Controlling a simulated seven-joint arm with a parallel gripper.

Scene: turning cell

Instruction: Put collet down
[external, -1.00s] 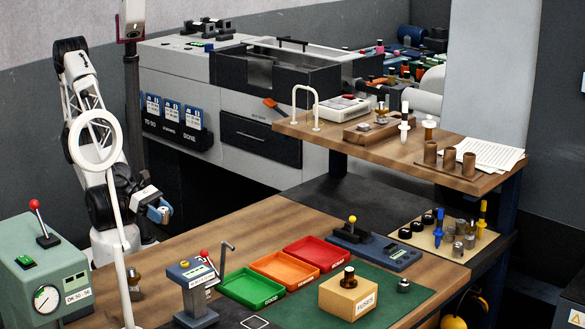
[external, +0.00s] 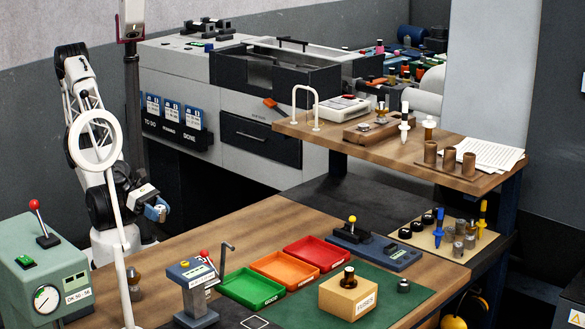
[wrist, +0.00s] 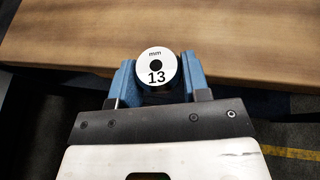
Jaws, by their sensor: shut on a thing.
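My gripper (wrist: 156,88) is shut on a round collet (wrist: 156,66). The collet has a white face marked "mm 13" and a dark hole in its middle, and it sits between the two blue fingers in the wrist view. In the external view my gripper (external: 158,211) is at the left, near the left edge of the wooden bench (external: 215,240). The collet cannot be made out clearly there. In the wrist view the bench edge (wrist: 230,80) lies just beyond the fingers.
Green (external: 252,290), orange (external: 286,269) and red (external: 316,252) trays stand on the bench. A grey-blue press (external: 194,290) stands before them. A green gauge box (external: 45,270) is at the left. The bench's back left is clear.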

